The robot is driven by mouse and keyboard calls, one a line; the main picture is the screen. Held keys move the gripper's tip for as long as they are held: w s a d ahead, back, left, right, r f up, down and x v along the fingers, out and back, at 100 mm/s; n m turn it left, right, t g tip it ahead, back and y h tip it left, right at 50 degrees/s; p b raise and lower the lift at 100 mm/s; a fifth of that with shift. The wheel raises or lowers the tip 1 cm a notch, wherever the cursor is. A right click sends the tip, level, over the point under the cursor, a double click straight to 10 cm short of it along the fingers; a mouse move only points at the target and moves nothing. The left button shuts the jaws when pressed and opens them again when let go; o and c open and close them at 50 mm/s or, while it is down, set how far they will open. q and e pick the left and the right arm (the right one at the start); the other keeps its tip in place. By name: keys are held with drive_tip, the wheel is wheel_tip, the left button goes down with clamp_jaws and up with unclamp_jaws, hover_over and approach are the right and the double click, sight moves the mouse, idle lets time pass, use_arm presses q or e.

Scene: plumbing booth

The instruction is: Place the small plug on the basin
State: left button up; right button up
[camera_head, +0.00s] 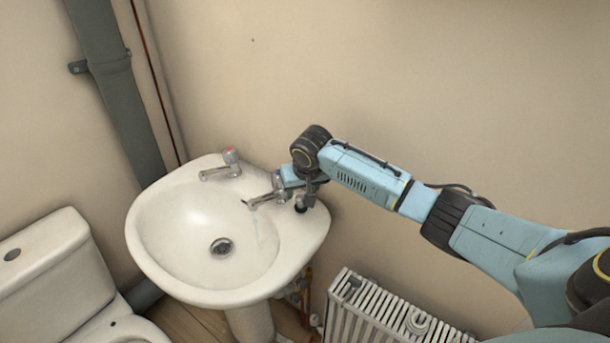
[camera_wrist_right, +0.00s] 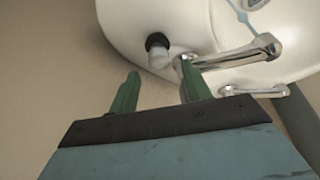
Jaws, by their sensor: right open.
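The white basin (camera_head: 165,235) stands against the wall; its rim also shows in the right wrist view (camera_wrist_right: 118,22). A small plug (camera_wrist_right: 157,50), with a black end and a pale grey end, is at the basin's right corner beside a tap. In the head view a dark part of it (camera_head: 301,208) shows just below my right gripper (camera_head: 306,194). In the right wrist view my right gripper (camera_wrist_right: 160,90) is open and empty. Its two green fingers point towards the plug, which appears beyond them and between them, apart from both. My left gripper is out of view.
A chrome tap (camera_head: 264,198) stands close to my right gripper, and another tap (camera_head: 222,168) is further left. The drain (camera_head: 221,246) is in the bowl. A white radiator (camera_head: 385,315) is below right and a toilet (camera_head: 50,270) at left.

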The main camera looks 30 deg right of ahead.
drive_tip(key=p+v, duration=0.1)
drive_tip(key=v, duration=0.8)
drive_tip(key=shift+r, duration=0.15)
